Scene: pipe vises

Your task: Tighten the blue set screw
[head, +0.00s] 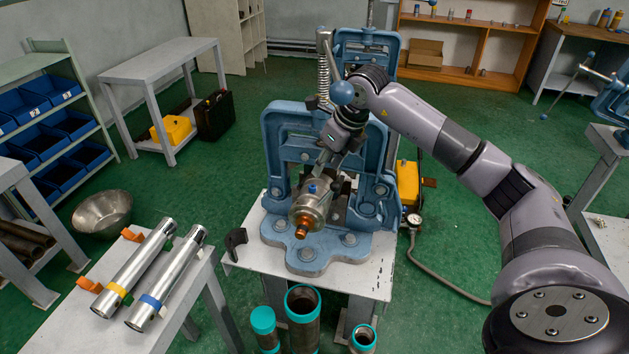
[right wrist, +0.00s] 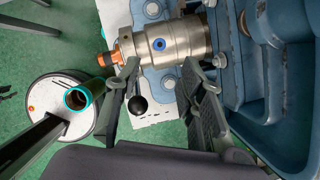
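The blue set screw (head: 312,188) sits on top of a silver cylinder (head: 309,207) with a copper-coloured nozzle (head: 302,230), held in the blue pipe vise (head: 276,135). In the right wrist view the screw (right wrist: 159,44) is a blue ring with a dark centre on the cylinder's side. My right gripper (head: 330,167) is at the cylinder, near the screw. In the right wrist view its two fingers (right wrist: 161,66) are apart with nothing between them. The screw lies just beyond the fingertips; I cannot tell whether they touch the cylinder. My left gripper is not in view.
The vise stands on a white table (head: 375,280) with a black hook-shaped part (head: 235,243). Teal-rimmed pipes (head: 302,312) stand in front. Two banded steel cylinders (head: 138,268) lie on the left table.

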